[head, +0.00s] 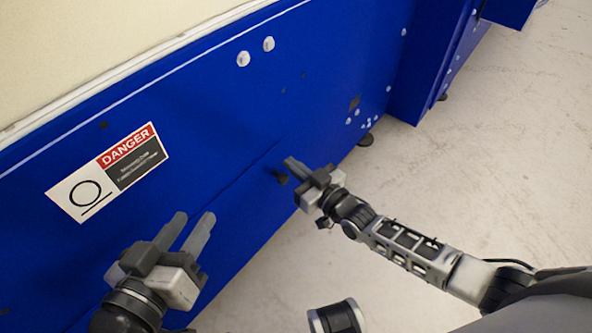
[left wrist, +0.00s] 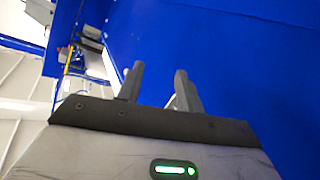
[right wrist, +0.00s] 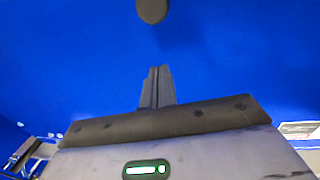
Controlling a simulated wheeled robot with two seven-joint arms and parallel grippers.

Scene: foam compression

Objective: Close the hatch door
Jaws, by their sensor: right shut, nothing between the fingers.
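A large blue panel (head: 225,110) fills the left and middle of the head view, with a thin dark seam (head: 245,172) running diagonally across it. I cannot tell exactly where the hatch door's edges lie or how far it stands open. A small black knob (head: 280,178) is on the blue surface; a dark round knob (right wrist: 152,10) shows above my fingers in the right wrist view. My right gripper (head: 290,163) is shut and empty, beside the knob in the head view. My left gripper (head: 195,226) is open and empty in front of the panel; its parted fingers (left wrist: 158,85) show in the left wrist view.
A danger sign (head: 108,172) is on the panel at left. A cream surface (head: 90,45) lies above a white edge. Another blue cabinet part (head: 430,60) juts out at upper right. The pale floor (head: 490,160) at right looks clear.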

